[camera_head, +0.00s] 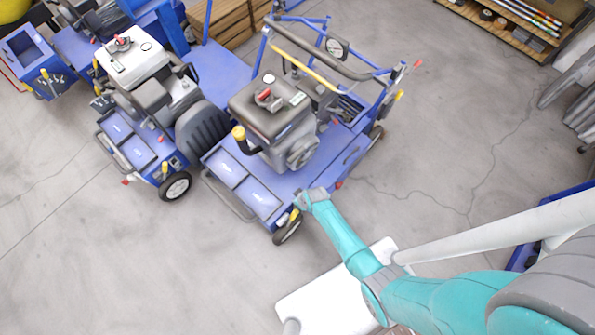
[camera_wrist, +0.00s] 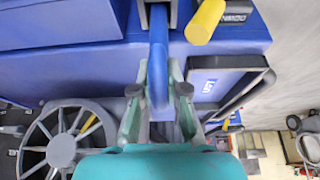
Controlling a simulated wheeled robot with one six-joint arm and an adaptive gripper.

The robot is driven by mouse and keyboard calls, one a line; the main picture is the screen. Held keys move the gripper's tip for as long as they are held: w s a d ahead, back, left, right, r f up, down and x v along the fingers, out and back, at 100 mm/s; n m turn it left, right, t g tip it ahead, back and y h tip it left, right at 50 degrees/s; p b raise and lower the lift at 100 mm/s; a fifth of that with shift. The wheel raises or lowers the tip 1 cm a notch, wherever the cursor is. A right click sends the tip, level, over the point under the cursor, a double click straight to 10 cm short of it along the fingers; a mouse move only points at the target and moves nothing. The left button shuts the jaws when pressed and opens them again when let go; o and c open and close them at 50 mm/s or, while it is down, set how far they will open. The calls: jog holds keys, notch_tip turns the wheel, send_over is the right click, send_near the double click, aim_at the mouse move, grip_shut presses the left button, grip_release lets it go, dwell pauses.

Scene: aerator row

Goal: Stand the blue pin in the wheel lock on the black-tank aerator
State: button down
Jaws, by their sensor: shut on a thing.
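The black-tank aerator (camera_head: 268,107) stands in the middle of the head view, with its dark tank on top. My gripper (camera_head: 301,199) is at its near right corner, beside the small wheel (camera_head: 288,228). In the wrist view my gripper (camera_wrist: 159,92) is shut on the blue pin (camera_wrist: 158,62), which runs up between the fingertips. The pin's far end is close to a grey bracket (camera_wrist: 152,8), seemingly the wheel lock; I cannot tell whether it is in it. A yellow handle (camera_wrist: 205,20) is just right of the bracket. The pin is not clear in the head view.
A white-tank aerator (camera_head: 132,62) stands close on the left. A black bar frame (camera_wrist: 240,88) and a spoked grey wheel-like part (camera_wrist: 62,148) flank my gripper in the wrist view. A shelf (camera_head: 515,25) is at the top right. The floor is clear at front left.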

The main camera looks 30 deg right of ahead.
jog(key=shift+f, duration=0.55)
jog(key=shift+f, duration=0.9)
jog(key=c, duration=1.1)
grip_release()
jog(key=shift+v, duration=6.05)
